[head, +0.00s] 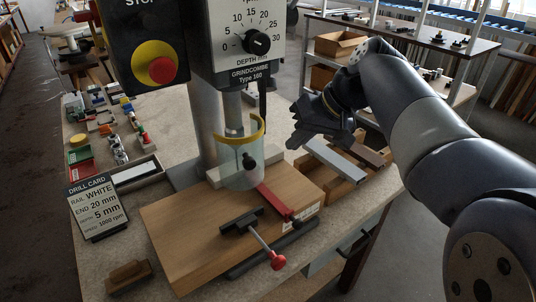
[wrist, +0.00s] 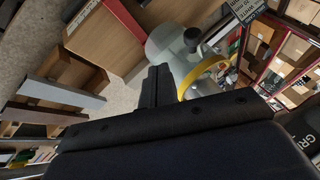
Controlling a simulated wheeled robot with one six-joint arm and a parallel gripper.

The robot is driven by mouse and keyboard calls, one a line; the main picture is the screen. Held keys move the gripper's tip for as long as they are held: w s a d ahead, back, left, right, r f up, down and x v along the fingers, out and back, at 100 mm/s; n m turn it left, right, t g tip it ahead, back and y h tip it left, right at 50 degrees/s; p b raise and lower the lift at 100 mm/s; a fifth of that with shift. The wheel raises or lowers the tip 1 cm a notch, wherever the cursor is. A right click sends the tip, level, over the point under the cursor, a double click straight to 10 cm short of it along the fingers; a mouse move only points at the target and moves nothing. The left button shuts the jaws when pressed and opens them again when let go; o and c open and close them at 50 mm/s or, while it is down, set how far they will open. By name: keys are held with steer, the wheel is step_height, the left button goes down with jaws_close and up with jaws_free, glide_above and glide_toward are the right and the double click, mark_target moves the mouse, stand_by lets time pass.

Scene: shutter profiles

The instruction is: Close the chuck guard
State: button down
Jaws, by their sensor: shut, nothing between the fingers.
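The chuck guard (head: 238,172) is a clear curved shield with a yellow rim and a dark knob, under the drill head around the spindle. I cannot tell how far it is swung round. My gripper (head: 293,124) is shut and empty, just right of the guard and apart from it in the head view. In the wrist view the guard (wrist: 163,42) shows its yellow rim and dark knob, just past my shut fingertips (wrist: 157,72). A gap or light touch there is hard to judge.
The drill head (head: 245,45) with a red stop button (head: 161,70) stands above. Wooden bins with profiles (head: 335,160) lie right of the board.

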mark_target(247, 157)
steer(key=a+f+p, duration=0.1)
steer(key=a+f, duration=0.3)
steer(key=a, duration=0.2)
steer(key=shift+w, duration=0.2)
steer(key=shift+w+a, duration=0.15)
steer(key=shift+a, duration=1.75)
